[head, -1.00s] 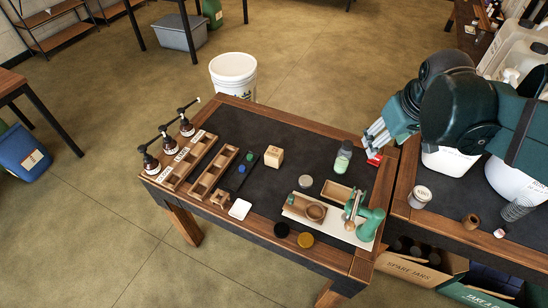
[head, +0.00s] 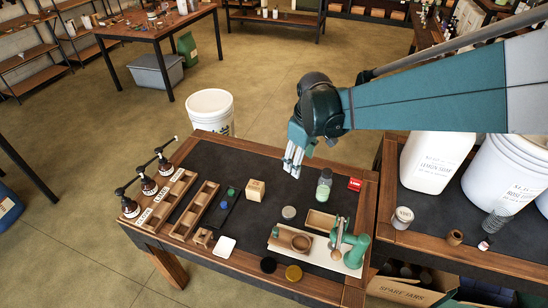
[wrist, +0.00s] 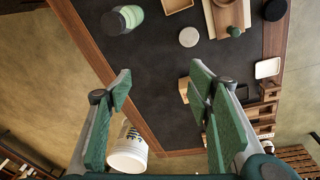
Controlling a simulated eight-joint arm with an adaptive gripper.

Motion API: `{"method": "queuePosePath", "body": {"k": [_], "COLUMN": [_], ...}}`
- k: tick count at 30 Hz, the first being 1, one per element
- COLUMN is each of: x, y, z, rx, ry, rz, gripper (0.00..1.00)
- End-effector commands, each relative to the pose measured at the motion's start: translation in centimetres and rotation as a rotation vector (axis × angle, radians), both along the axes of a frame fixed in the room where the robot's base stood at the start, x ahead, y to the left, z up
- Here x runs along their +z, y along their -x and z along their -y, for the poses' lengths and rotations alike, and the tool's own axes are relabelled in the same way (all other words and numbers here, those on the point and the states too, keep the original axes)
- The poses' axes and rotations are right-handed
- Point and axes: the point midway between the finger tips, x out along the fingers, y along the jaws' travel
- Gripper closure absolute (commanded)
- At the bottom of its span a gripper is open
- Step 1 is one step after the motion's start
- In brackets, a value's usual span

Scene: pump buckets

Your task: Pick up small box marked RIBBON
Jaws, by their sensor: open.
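A small pale wooden cube box (head: 255,189) with a dark mark sits on the dark table mat, left of my gripper (head: 293,168). A small red block (head: 355,184) with white lettering lies near the table's right edge. I cannot read RIBBON on either. My gripper is open and empty above the back middle of the mat, fingers pointing down. In the wrist view its fingers (wrist: 160,76) are spread over bare mat. A bit of tan wood (wrist: 184,90) shows beside the right finger, mostly hidden by it.
A green-filled jar (head: 324,184) stands between my gripper and the red block. A wooden tray (head: 320,221), a grey disc (head: 289,212) and a green press (head: 350,245) stand in front. Pump bottles (head: 148,186) line the left. A white bucket (head: 212,112) stands behind the table.

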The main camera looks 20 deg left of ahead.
Motion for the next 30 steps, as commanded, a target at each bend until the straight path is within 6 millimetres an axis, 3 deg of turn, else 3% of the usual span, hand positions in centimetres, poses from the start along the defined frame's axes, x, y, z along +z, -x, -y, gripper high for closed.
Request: {"method": "queuePosePath", "body": {"k": [18, 24, 30], "x": [-9.7, -12.4, -13.6], "y": [0.3, 1.0, 1.4], "z": [-12.7, -15.6, -16.8], "rx": [0.306, 0.382, 0.414], "ry": [0.082, 0.102, 0.110], "rz": [-0.088, -0.110, -0.120], "gripper": [0.49, 0.49, 0.49]}}
